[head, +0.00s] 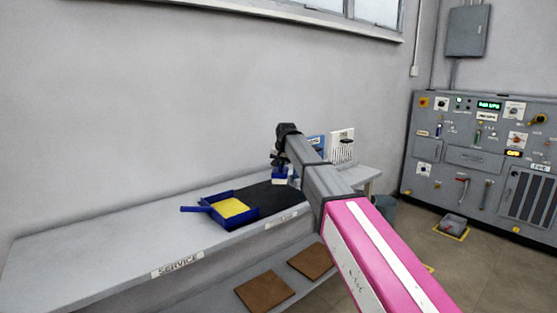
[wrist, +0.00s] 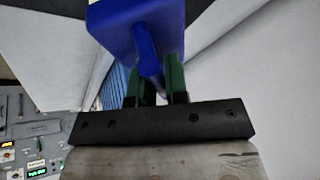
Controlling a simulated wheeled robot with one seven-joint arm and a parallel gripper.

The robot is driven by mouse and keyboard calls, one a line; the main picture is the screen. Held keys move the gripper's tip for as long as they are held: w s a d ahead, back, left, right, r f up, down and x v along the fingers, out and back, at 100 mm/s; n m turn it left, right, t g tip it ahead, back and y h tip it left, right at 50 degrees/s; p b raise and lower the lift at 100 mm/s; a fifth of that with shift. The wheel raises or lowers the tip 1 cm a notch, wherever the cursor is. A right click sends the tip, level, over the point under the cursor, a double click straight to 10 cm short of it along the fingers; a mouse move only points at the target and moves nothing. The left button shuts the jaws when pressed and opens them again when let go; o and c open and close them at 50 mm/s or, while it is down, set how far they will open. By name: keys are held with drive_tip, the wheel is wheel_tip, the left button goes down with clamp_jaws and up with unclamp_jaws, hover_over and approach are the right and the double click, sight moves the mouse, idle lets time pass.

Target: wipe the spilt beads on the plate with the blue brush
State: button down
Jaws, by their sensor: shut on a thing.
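The blue brush (wrist: 128,25) fills the top of the wrist view, its handle between the green fingers of my gripper (wrist: 157,88). My gripper (head: 281,162) is shut on it. In the head view the brush (head: 279,174) hangs over the far part of a black plate (head: 266,196) on the bench; I cannot tell whether its bristles touch the plate. A blue dustpan (head: 214,197) with a yellow inside lies at the plate's left side. No separate beads can be made out on the plate.
The grey bench (head: 110,248) is clear to the left, with a SERVICE label on its edge. A white slotted block (head: 341,145) and a blue item (head: 316,142) stand behind my arm. Brown squares (head: 264,291) lie on the lower shelf. A control panel (head: 470,155) stands at right.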

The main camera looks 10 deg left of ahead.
drive_tip(key=shift+r, duration=1.3)
